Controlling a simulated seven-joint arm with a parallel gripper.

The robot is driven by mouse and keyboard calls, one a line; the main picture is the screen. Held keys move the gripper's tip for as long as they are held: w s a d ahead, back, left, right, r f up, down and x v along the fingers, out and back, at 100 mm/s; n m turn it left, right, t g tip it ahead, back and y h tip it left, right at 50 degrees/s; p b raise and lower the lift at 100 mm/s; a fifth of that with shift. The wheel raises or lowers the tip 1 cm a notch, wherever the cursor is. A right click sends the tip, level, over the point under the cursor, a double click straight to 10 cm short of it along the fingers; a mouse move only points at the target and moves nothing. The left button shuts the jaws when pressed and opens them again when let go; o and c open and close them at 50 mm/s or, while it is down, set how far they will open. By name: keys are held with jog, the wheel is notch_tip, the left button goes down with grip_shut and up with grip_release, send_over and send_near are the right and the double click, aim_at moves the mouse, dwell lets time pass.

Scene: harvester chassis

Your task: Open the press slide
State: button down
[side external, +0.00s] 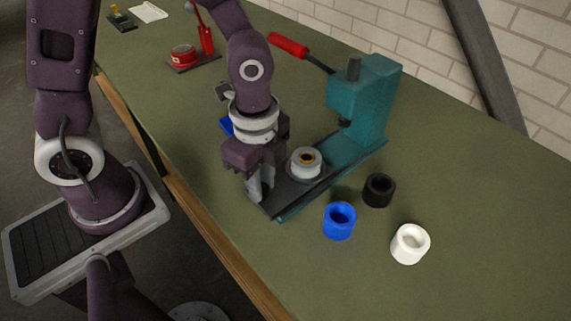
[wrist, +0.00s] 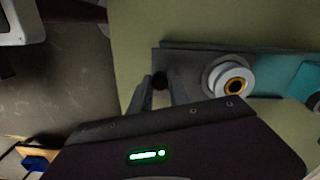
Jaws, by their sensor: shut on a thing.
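The teal press (side external: 366,105) stands on the green bench, with a red-handled lever (side external: 289,45) at its upper left. Its dark slide (side external: 291,192) extends from under the press head toward the front of the bench. A pale ring-shaped holder with an orange-gold centre (side external: 305,162) sits on the slide, clear of the head; it also shows in the wrist view (wrist: 230,82). My gripper (side external: 261,188) is low at the slide's front end. In the wrist view its fingers are shut on the dark knob (wrist: 160,79) of the slide. The side view hides the knob.
Blue (side external: 339,221), black (side external: 379,190) and white (side external: 410,244) cups stand on the bench right of the slide. A red fixture (side external: 187,56) stands at the far left, and a blue object (side external: 227,126) is partly hidden behind my arm. The bench's front edge (side external: 205,222) is near.

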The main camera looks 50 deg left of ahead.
jog(key=shift+s, duration=0.5)
jog(key=c, duration=1.2)
grip_release()
jog(key=shift+c, duration=0.2)
jog(key=shift+r, duration=0.1)
notch_tip(320, 180, up, 7)
jog(key=shift+f, duration=0.1)
